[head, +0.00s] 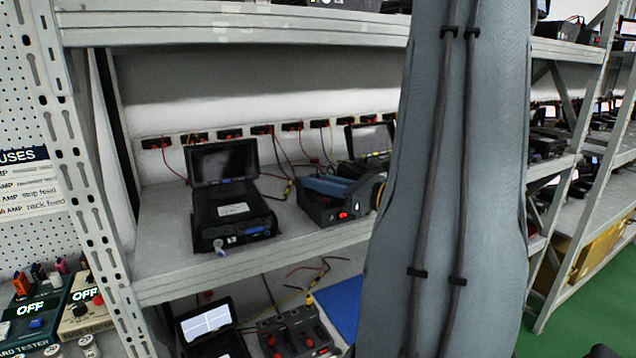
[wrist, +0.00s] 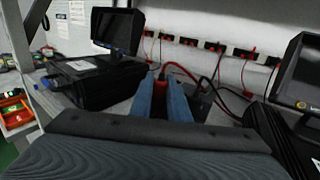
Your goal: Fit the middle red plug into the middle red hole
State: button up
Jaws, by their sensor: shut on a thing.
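My gripper (wrist: 161,84) shows in the wrist view as two blue-grey fingers shut on a red plug (wrist: 161,76). A red lead (wrist: 182,67) loops from near the plug to the right. In the head view blue fingers (head: 318,185), apparently mine, lie above a dark box; the plug cannot be made out there. A row of several black sockets with red parts (head: 262,130) runs along the back of the shelf, and also shows in the wrist view (wrist: 188,41). The plug is apart from that row. I cannot tell which red hole is the middle one.
An open black case with a screen (head: 232,210) stands left, also in the wrist view (wrist: 100,80). The dark box with red switches (head: 330,210) is beside my gripper. Another screen (head: 370,138) stands right. Red and black leads hang from the sockets. My arm hides the shelf's right part.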

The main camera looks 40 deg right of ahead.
jog(key=shift+r, duration=0.1)
jog(key=shift+r+p, duration=1.05)
jog(key=shift+r, duration=0.2)
